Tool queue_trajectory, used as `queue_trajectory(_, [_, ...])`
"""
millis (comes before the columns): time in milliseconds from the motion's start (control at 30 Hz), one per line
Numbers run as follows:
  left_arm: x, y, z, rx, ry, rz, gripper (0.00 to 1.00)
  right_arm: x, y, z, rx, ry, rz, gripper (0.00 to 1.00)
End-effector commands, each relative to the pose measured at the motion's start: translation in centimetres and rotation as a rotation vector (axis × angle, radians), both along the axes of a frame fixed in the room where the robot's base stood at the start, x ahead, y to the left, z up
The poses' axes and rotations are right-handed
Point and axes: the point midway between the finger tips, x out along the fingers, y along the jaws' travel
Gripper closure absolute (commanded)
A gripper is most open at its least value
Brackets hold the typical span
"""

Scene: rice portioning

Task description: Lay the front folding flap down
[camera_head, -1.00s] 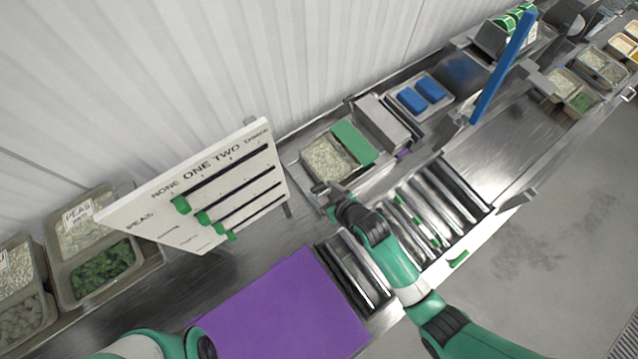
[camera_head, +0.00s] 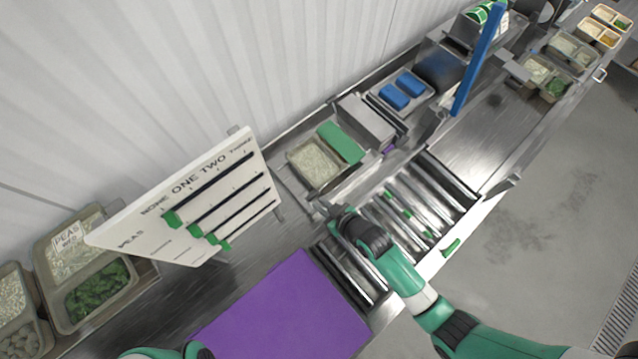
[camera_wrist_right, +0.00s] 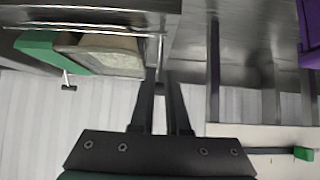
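I cannot single out the front folding flap with certainty in either view. My left gripper is out of view.
A purple mat (camera_head: 285,310) lies in front. The roller conveyor (camera_head: 432,200) is to the right of my right wrist. A raised blue bar (camera_head: 478,60) stands at the back right.

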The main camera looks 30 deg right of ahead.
Motion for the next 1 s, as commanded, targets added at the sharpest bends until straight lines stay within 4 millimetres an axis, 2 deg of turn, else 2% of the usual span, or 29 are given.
queue_trajectory(133, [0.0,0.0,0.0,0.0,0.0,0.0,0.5,-0.8,-0.1,-0.5,0.0,0.0,0.0,0.88])
queue_trajectory(467, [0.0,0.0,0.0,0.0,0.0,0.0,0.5,-1.0,-0.1,-0.6,0.0,0.0,0.0,0.88])
queue_trajectory(1000, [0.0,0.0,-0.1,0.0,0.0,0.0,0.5,-3.7,-0.5,-2.0,0.0,0.001,0.0,0.88])
